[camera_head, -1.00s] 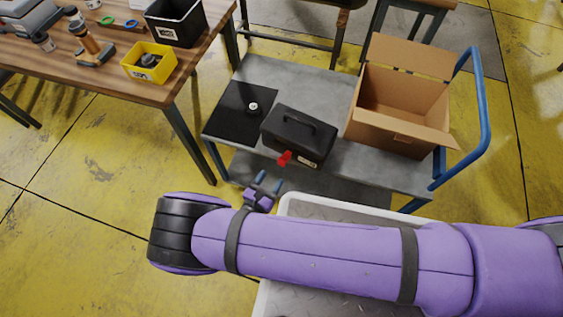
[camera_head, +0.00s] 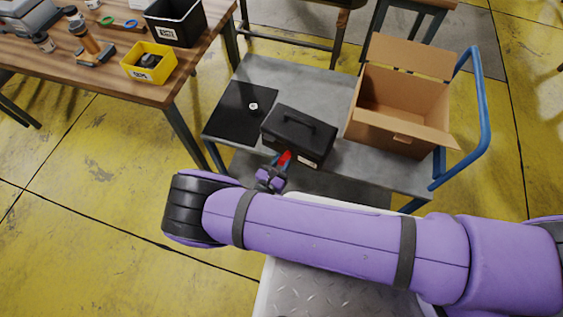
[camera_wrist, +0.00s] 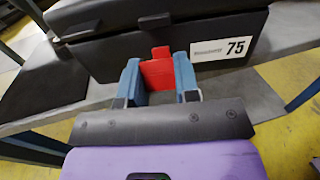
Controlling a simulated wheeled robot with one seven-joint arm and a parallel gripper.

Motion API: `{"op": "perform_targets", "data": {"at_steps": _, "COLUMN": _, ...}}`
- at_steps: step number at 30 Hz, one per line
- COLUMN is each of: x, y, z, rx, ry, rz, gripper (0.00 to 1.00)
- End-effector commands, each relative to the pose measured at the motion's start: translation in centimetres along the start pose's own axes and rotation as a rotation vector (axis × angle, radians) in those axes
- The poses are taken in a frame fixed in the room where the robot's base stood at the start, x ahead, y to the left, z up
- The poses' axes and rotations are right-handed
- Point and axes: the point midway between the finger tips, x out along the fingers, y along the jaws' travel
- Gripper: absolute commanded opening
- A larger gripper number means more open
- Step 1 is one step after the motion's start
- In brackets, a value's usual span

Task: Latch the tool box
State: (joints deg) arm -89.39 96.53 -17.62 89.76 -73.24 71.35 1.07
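The black tool box (camera_head: 298,135) sits on the grey cart with its lid down. Its red latch (camera_head: 285,157) sticks out from the front face. In the wrist view the tool box (camera_wrist: 110,58) shows its front, and the latch (camera_wrist: 158,76) hangs out toward me, with a small red tab above it against the box. My gripper (camera_head: 280,164) is at the box front; in the wrist view its two blue fingers (camera_wrist: 158,62) stand apart, one on each side of the latch. I cannot tell whether they touch it.
The grey cart (camera_head: 235,160) also carries a black mat (camera_head: 232,112) left of the box and an open cardboard box (camera_head: 400,120) at right. A blue handle (camera_head: 483,115) rises at the cart's right end. A wooden table (camera_head: 150,88) with tools stands at left.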

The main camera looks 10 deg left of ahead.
Motion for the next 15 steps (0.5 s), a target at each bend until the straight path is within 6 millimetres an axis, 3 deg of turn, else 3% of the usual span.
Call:
{"op": "perform_targets", "data": {"at_steps": 3, "x": -0.01, "y": 0.01, "z": 0.0, "rx": 0.0, "ry": 0.0, "rz": 0.0, "gripper": 0.06}}
{"op": "perform_targets", "data": {"at_steps": 15, "x": 0.11, "y": 0.03, "z": 0.56, "rx": 0.001, "ry": 0.095, "rz": -0.002, "gripper": 0.06}}
